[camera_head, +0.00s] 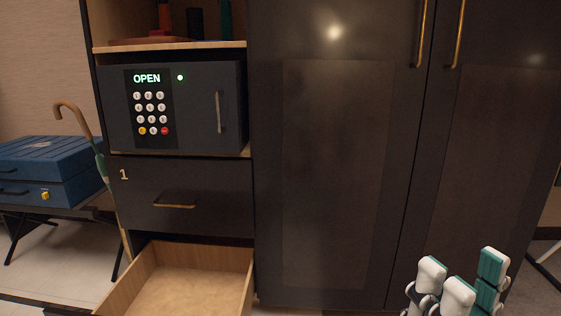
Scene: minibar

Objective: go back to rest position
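My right gripper (462,276) is at the bottom right, in front of the dark cabinet doors. Its white and teal fingers point up and stand apart, with nothing seen between them. The lower part of this gripper is cut off by the picture's edge. My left gripper is not in view.
A dark safe (198,108) with a keypad shows "OPEN" on its display. Below it is a shut drawer (210,188) marked 1, and under that a pulled-out, empty-looking wooden drawer (185,280). A cane (82,125) and a blue case (45,160) are at left.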

